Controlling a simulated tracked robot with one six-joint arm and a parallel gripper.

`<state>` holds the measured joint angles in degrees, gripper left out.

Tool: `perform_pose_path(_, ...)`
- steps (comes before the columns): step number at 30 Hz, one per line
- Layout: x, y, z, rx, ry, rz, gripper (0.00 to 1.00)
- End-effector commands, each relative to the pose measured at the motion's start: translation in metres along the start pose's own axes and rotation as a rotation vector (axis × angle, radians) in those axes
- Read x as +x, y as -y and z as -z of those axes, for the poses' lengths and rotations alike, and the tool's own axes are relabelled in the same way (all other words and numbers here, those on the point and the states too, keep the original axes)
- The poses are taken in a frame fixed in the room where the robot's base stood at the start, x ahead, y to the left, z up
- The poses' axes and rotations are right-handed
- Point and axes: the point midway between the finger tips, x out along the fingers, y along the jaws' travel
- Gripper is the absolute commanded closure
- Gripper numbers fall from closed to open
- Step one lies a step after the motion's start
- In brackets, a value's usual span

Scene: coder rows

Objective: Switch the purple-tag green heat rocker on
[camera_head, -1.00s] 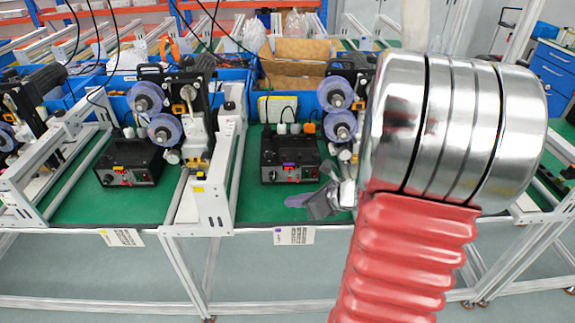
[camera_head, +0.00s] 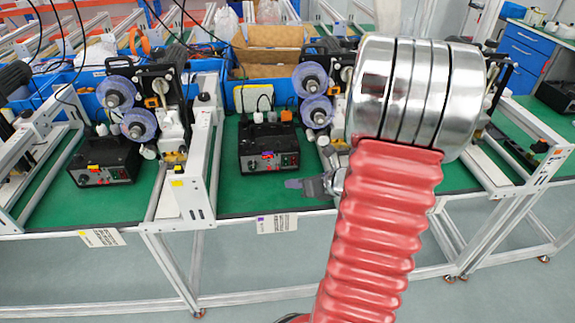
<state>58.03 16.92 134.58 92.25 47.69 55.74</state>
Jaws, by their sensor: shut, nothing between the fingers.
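The purple-tagged control box (camera_head: 268,148) is black and stands on the green bench top, left of my arm. The green heat rocker is too small to make out clearly; a small lit spot shows at the panel's right side. My gripper (camera_head: 300,184) is shut and empty, low over the bench, in front of the box and to its right. A gap shows between it and the box. My red-sleeved arm hides the bench to the right.
A similar black box with a yellow tag (camera_head: 94,168) stands on the bench to the left. A white frame (camera_head: 200,160) separates the two stations. Blue reel machines (camera_head: 312,90) stand behind and right of the purple-tagged box. A purple-marked label (camera_head: 277,223) hangs on the bench's front edge.

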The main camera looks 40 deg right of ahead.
Motion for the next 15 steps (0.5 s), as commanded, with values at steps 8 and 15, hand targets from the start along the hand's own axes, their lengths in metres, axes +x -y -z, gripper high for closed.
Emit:
perform_pose_path(8,0.021,0.015,-0.015,-0.001,-0.001,-0.001,1.0)
perform_pose_path(15,0.038,0.027,-0.027,-0.002,-0.001,-0.001,1.0)
